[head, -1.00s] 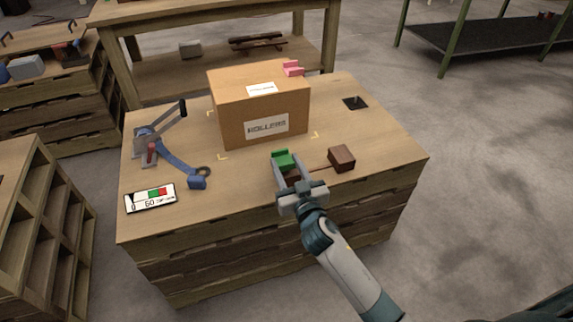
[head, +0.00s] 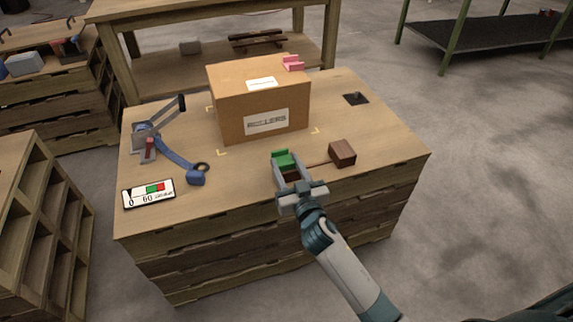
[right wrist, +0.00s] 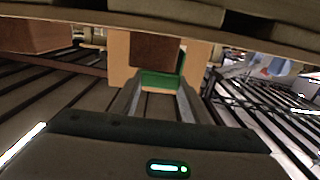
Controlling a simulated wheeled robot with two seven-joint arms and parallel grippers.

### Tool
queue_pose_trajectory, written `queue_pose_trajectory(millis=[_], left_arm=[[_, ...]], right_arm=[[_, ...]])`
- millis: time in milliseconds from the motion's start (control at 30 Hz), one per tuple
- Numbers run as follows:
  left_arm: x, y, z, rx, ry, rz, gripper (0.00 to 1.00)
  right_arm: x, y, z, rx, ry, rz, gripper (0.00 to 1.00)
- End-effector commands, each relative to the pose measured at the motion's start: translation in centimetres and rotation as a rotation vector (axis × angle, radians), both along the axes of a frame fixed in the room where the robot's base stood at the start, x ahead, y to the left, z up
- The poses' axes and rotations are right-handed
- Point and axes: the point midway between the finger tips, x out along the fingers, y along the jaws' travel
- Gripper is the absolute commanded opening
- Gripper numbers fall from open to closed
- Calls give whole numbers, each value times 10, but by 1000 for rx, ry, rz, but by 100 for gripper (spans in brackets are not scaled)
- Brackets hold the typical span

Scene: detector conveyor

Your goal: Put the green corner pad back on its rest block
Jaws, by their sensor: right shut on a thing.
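The green corner pad (head: 283,160) is between the fingertips of my right gripper (head: 286,166), at the table's front side before the carton. The gripper is shut on it. A dark brown block (head: 292,178), which looks like the rest block, shows partly between the fingers. In the right wrist view, which looks upside down, the green pad (right wrist: 160,80) borders the brown block (right wrist: 153,50). I cannot tell whether they touch. My left gripper is in neither current view.
A carton (head: 262,102) with a pink corner pad (head: 293,63) stands behind. A brown mallet-like block with a thin handle (head: 342,153) lies close right of the gripper. A blue lever device (head: 175,155) and a gauge card (head: 148,193) are at left. The table's right side is mostly clear.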

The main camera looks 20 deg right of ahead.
Motion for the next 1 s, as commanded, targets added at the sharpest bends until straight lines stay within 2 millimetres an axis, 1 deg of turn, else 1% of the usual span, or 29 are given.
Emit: queue_pose_trajectory(millis=[133, 167, 200, 233, 667, 867, 1000], left_arm=[[0, 0, -3, 0, 0, 0, 0], [0, 0, -3, 0, 0, 0, 0], [0, 0, -2, 0, 0, 0, 0], [0, 0, -2, 0, 0, 0, 0], [0, 0, -2, 0, 0, 0, 0], [0, 0, -1, 0, 0, 0, 0], [0, 0, 0, 0, 0, 0, 0]], right_arm=[[0, 0, -3, 1, 0, 0, 17], [0, 0, -3, 1, -1, 0, 46], [0, 0, -2, 0, -1, 0, 55], [0, 0, -2, 0, -1, 0, 62], [-3, 0, -3, 0, 0, 0, 63], [-18, 0, -3, 0, 1, 0, 63], [-38, -1, -3, 2, 1, 0, 63]])
